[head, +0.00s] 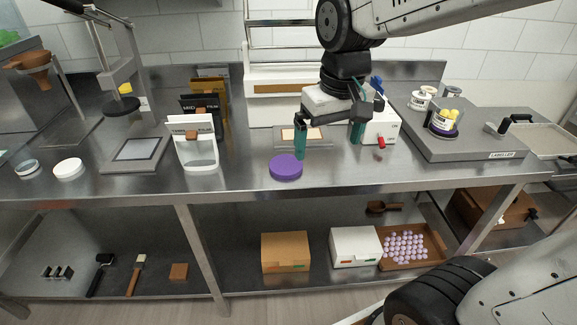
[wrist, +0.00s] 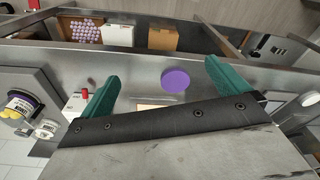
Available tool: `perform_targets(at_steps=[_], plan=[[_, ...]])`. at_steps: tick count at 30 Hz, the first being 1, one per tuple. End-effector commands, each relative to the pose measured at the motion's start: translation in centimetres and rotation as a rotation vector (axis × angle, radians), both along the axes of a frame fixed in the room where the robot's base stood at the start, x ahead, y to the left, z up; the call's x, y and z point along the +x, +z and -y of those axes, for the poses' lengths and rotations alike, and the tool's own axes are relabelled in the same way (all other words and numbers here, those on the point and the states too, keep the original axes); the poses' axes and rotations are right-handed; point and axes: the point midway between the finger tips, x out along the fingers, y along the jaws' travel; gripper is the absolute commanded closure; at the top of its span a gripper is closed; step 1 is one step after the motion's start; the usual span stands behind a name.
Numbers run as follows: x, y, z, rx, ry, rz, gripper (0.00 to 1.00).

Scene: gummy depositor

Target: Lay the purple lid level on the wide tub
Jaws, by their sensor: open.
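The purple lid (head: 286,167) lies flat on the steel bench near its front edge. In the wrist view the lid (wrist: 175,80) shows between and beyond my finger tips. My gripper (head: 329,147) is open and empty, its green fingers spread above the bench, a little right of the lid. A tub with a dark purple band and yellow pieces heaped inside (head: 443,124) stands open on the grey platform at the right; it looks like the wide tub. It also shows at the left of the wrist view (wrist: 18,108).
A white box with a red knob (head: 378,127) stands close to my gripper's right. Two smaller tubs (head: 420,100) stand behind the wide tub on the grey platform (head: 470,149). A white lid (head: 68,168) and a white pouch stand (head: 198,152) are at the left.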

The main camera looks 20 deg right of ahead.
Motion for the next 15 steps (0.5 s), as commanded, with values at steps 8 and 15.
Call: perform_targets(at_steps=[8,15], plan=[[11.4,-5.1,-1.8,0.001,0.032,-0.003,0.00],[15.5,-8.1,-2.6,0.002,0.046,0.001,0.00]])
